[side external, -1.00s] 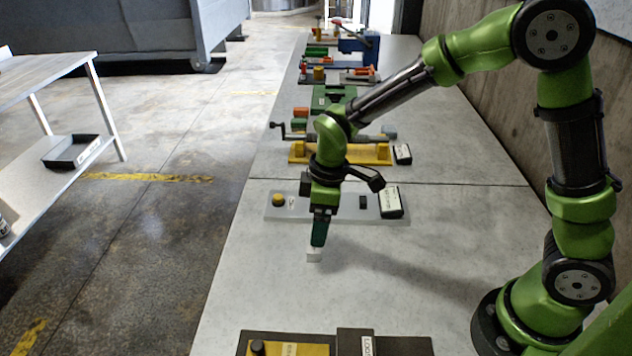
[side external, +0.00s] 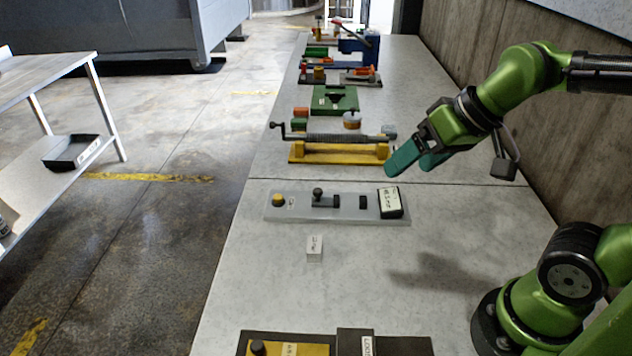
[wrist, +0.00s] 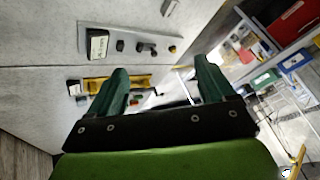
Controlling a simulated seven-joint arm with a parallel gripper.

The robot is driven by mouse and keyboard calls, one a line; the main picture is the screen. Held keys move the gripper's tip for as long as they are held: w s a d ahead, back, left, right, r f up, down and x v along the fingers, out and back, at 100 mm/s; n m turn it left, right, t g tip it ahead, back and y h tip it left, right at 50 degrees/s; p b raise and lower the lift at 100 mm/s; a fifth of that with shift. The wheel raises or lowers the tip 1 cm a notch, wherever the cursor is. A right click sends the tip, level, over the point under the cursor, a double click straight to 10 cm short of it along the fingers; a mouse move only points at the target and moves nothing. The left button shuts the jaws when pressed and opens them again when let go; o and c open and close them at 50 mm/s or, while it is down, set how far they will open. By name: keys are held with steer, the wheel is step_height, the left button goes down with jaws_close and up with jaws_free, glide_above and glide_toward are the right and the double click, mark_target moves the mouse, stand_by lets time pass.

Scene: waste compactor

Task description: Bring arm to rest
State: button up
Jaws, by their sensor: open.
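My gripper (side external: 407,164) is raised above the right side of the bench, near the wall, with its green fingers pointing left and down. It is open and empty. In the wrist view my gripper (wrist: 160,82) shows two green fingers spread apart with nothing between them. A small white labelled block (side external: 315,248) stands alone on the bench, in front of the grey panel and well clear of the fingers.
The grey panel (side external: 300,212) carries a yellow button, a black knob and a labelled box. Behind it is a yellow-based crank device (side external: 340,152), then a green fixture (side external: 335,98). A black-and-yellow unit (side external: 290,343) is at the front.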

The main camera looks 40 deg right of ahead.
steer(key=shift+s+d+r+m+t, duration=0.1)
steer(key=shift+s+d+m+t, duration=0.15)
steer(key=shift+s+m, duration=0.25)
steer(key=shift+s+d+m+t, duration=0.1)
steer(key=shift+s+m+t, duration=0.15)
steer(key=shift+s+m, duration=0.2)
